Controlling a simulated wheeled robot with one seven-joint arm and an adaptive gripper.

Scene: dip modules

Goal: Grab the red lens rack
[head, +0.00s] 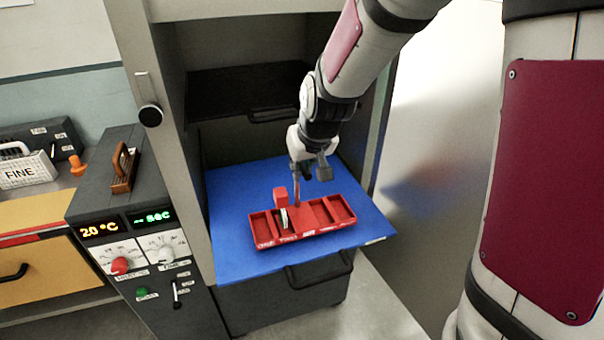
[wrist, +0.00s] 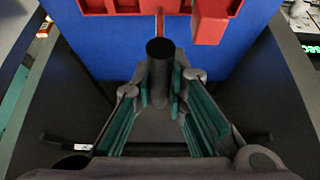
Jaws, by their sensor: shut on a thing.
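The red lens rack (head: 325,228) is a long red tray with several compartments and pale lettering along its front. It appears to rest flat on a blue surface (head: 235,215). A thin reddish post (head: 297,190) rises from its middle. A red block (head: 281,197) stands up at its left part, with a pale piece (head: 284,218) beside it. My gripper (head: 303,168) is above the rack's middle. In the wrist view, its fingers are shut around a dark cylinder (wrist: 160,50) atop the post. The rack (wrist: 110,6) shows only partly there, at the top edge.
The blue surface lies in an open cabinet, with side walls (head: 180,130) close by and a dark shelf (head: 245,88) above. A control box (head: 130,225) with dials stands left of it. A handle (head: 320,272) is below the front edge.

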